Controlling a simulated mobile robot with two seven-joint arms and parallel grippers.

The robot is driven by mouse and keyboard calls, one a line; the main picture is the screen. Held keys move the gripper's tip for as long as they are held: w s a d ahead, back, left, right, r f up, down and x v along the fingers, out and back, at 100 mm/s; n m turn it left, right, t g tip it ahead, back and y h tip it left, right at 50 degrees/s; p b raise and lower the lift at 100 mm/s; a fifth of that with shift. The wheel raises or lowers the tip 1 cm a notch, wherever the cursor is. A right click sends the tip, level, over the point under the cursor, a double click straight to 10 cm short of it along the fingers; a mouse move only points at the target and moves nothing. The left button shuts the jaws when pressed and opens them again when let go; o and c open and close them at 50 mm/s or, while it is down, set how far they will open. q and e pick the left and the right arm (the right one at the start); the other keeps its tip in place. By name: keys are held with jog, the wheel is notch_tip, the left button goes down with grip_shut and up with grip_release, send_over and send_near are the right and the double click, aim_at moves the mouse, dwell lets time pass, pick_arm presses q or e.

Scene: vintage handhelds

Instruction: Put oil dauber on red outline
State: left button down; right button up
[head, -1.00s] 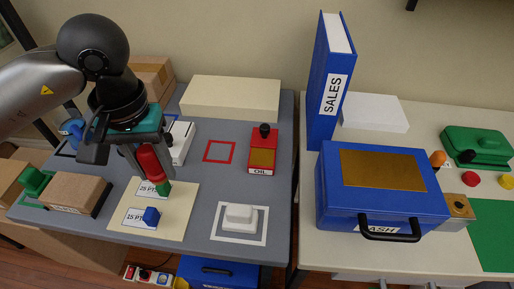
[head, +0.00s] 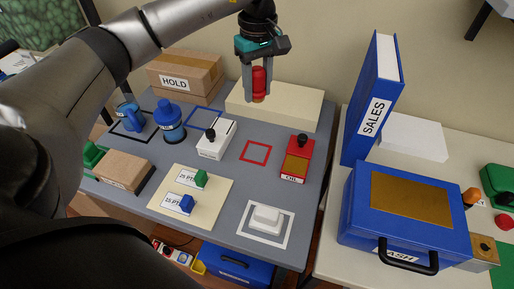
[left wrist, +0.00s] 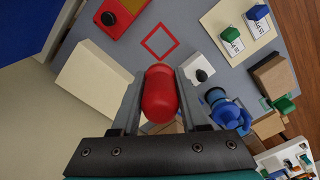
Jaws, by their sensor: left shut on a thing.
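The oil dauber (head: 259,80), a red rounded cylinder with a brownish lower end, is held upright between the fingers of my left gripper (head: 261,93). My left gripper is shut on it, high in front of the cream block at the back of the grey table. The left wrist view also shows the dauber (left wrist: 160,92) between the two fingers (left wrist: 160,80). The red outline (head: 255,152) is an empty square on the grey table, nearer the front than the gripper. It also shows in the left wrist view (left wrist: 160,42). My right gripper is not in view.
The red OIL box (head: 296,160) with a black knob stands right of the outline. A white box (head: 216,138) with a black knob is left of it. The cream block (head: 290,105) lies behind. Blue containers (head: 168,125) and a HOLD carton (head: 190,75) stand further left.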

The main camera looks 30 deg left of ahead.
pick_arm(q)
jog(key=shift+w+a+f, duration=0.15)
jog(key=shift+a+f, duration=0.05)
jog(key=shift+a, duration=0.1)
jog(key=b, duration=0.2)
send_over(256, 153)
jog(key=shift+n, duration=0.3)
notch_tip(256, 153, down, 16)
jog(key=shift+r, duration=0.15)
jog(key=shift+f+b, duration=0.4)
jog(key=shift+f, duration=1.5)
jog(key=shift+f, duration=0.2)
jog(key=shift+c, duration=2.1)
grip_release()
jog(key=shift+r, duration=0.15)
